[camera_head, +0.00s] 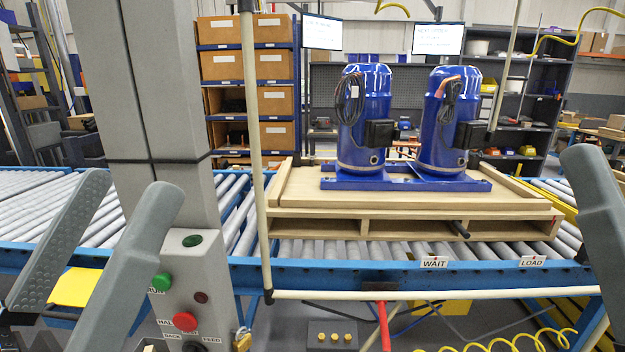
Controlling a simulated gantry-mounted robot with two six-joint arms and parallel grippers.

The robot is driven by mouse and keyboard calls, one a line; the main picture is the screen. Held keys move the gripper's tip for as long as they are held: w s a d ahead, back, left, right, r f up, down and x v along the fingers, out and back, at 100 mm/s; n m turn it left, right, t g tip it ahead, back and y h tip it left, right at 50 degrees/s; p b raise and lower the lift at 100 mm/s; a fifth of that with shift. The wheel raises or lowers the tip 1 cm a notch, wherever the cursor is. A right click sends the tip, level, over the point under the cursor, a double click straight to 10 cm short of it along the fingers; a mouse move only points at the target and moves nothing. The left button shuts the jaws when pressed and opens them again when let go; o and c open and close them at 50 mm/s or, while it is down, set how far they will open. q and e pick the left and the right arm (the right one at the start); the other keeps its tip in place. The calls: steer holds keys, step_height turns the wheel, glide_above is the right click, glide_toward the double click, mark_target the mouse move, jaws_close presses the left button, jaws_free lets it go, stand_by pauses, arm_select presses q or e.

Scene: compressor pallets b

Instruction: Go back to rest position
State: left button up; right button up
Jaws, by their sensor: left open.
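My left gripper (128,188) is at the lower left, in front of the grey column. My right gripper (598,205) shows only as a grey finger at the right edge. The rest of it is out of frame, so I cannot tell its opening. Two blue compressors (361,125) (448,120) stand upright on a wooden pallet (400,196) on the roller conveyor. Both grippers are apart from the pallet and compressors.
A grey column (165,90) carries a button panel (190,290) behind my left gripper. The blue conveyor rail (330,274) runs across, with WAIT (434,262) and LOAD (532,261) labels. A pale pole frame (254,150) and a red handle (383,325) stand in front.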

arm_select(q)
steer(key=s+a+r+n+t+y, duration=0.1)
steer(key=a+r+n+t+y, duration=0.2)
steer(key=a+y, duration=0.5)
step_height(320, 180, up, 37)
steer(key=d+y+p, duration=0.1)
steer(key=d+p, duration=0.1)
steer(key=p, duration=3.6)
steer(key=shift+d+r+m, duration=0.2)
steer(key=shift+d+m, duration=0.1)
steer(key=shift+f, duration=0.1)
